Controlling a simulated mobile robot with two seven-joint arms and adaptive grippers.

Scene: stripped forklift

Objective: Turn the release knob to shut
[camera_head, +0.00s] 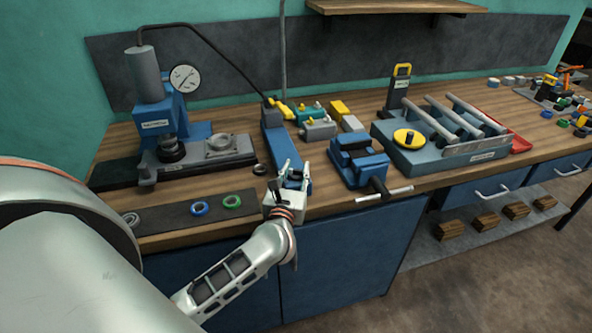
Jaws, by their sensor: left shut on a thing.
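A long blue hand pump (273,140) lies on the bench, with a hose from its far end running to the blue press (165,115). My left gripper (291,175) is at the near end of the pump, by the bench's front edge. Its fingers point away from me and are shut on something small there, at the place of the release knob. The knob itself is hidden by the fingers, so its turn angle cannot be seen. My right gripper is not in view.
A blue vise (356,162) stands just right of the gripper, its handle jutting past the bench edge. A grey fixture (425,158) stands further right.

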